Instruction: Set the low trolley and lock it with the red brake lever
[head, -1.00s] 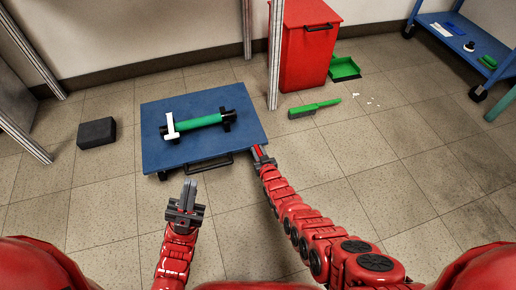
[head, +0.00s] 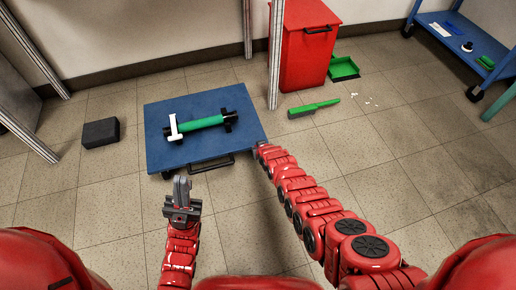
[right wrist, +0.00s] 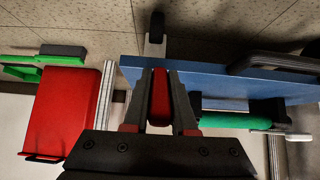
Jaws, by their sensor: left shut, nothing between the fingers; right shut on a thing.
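The low trolley (head: 166,150) is a flat blue platform on the floor, left of centre in the head view. It also shows in the right wrist view (right wrist: 220,85), with a caster (right wrist: 156,35) under its edge. The red brake lever (right wrist: 159,98) stands between the fingers of my right gripper (right wrist: 160,100), which is shut on it at the trolley's near right corner. In the head view my arm mostly hides that gripper and the lever. My left gripper (head: 181,187) is shut and empty, in front of the trolley's near edge, apart from it.
A green roller (head: 205,122) on black supports with a white end piece lies on the trolley. A black block (head: 100,133) sits left. A red bin (head: 304,60), green brush (head: 315,108), dustpan (head: 344,68) and metal posts stand behind.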

